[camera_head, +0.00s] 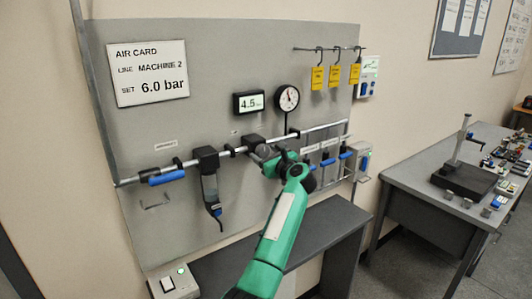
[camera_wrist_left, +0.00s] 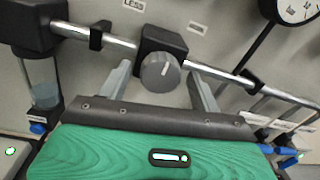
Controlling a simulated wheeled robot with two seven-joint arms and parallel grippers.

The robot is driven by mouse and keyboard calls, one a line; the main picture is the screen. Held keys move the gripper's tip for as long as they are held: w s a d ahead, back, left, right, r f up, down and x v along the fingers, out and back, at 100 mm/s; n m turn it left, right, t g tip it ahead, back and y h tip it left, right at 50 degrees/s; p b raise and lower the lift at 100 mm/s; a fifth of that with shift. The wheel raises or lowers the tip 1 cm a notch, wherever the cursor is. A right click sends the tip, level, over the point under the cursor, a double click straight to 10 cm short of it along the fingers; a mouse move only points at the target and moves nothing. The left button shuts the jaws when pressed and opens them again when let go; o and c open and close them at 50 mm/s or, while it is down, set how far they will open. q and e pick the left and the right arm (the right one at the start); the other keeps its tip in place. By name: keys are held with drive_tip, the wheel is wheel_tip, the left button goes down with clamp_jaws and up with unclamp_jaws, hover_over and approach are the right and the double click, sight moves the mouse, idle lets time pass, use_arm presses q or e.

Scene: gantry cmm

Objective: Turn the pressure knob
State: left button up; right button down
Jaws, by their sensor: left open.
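The pressure knob (camera_wrist_left: 158,73) is a round grey dial with a pale pointer mark, on a black regulator block (camera_wrist_left: 167,39) on the pipe. The block also shows in the head view (camera_head: 252,142), where my left gripper (camera_head: 265,153) hides the knob. In the left wrist view my left gripper (camera_wrist_left: 159,76) is open, one finger on each side of the knob with visible gaps. The digital display (camera_head: 249,102) reads about 4.5. The dial gauge (camera_head: 287,97) stands beside it. The card (camera_head: 148,73) says set 6.0 bar. My right gripper is not in view.
A filter unit (camera_head: 209,175) hangs left of the regulator. A blue-handled valve (camera_head: 166,176) is further left, and several blue-handled valves (camera_head: 328,162) are at right. Yellow tags (camera_head: 335,75) hang above. A dark bench (camera_head: 330,225) stands below the panel (camera_head: 215,60).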

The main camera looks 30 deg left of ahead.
use_arm(q)
drive_tip(key=shift+c, duration=0.3)
drive_tip(key=c, duration=0.9)
drive_tip(key=shift+c, duration=0.2)
